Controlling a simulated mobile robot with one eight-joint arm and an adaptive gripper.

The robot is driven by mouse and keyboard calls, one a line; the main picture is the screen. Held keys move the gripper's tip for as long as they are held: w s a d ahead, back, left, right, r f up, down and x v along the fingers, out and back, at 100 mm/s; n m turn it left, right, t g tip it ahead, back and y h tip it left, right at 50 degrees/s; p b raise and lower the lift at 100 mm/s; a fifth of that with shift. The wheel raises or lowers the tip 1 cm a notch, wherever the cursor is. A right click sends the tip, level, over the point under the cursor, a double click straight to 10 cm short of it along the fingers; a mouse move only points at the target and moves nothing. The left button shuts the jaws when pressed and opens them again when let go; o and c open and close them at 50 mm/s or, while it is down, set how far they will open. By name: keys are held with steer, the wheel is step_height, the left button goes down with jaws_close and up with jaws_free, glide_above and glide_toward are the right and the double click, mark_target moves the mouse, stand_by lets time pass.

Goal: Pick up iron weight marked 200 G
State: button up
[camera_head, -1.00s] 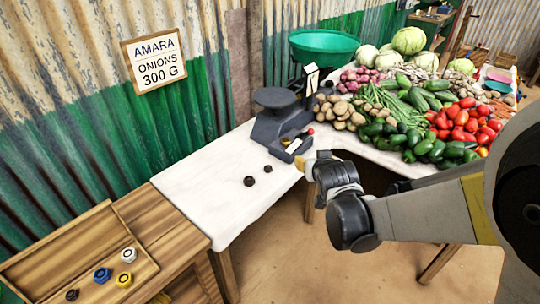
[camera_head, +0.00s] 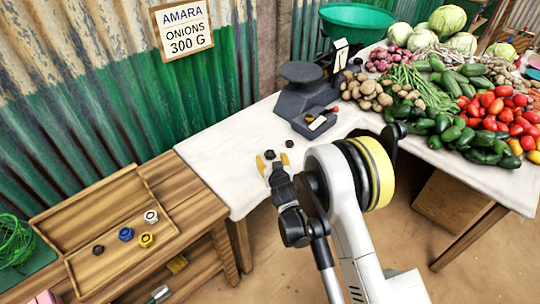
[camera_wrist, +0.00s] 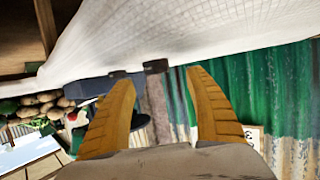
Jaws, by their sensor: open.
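Two small dark weights sit on the white-covered table (camera_head: 215,160): one nearer weight (camera_head: 270,154) and one farther weight (camera_head: 289,143). They also show as a left dark weight (camera_wrist: 117,74) and a right dark weight (camera_wrist: 155,66) in the wrist view, between the finger directions. No mark is readable on either, so I cannot tell which is 200 G. My gripper (camera_head: 273,163) is open and empty over the table's front edge, its fingertips close to the nearer weight. Its yellow fingers (camera_wrist: 159,78) stand wide apart in the wrist view.
A dark scale (camera_head: 303,98) stands behind the weights, with potatoes and other vegetables to its right. A sign (camera_head: 183,28) hangs on the corrugated wall. The white table's left part is clear.

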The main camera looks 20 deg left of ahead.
mark_target(270, 154)
steer(key=b+x, duration=0.1)
steer(key=x, duration=0.1)
steer(key=b+x, duration=0.1)
steer(key=x, duration=0.1)
steer(key=shift+w+f+b, duration=0.35)
steer(key=shift+w+a, duration=0.2)
steer(key=shift+w, duration=0.1)
steer(key=shift+r, duration=0.1)
steer(key=shift+c, duration=0.2)
jaws_close()
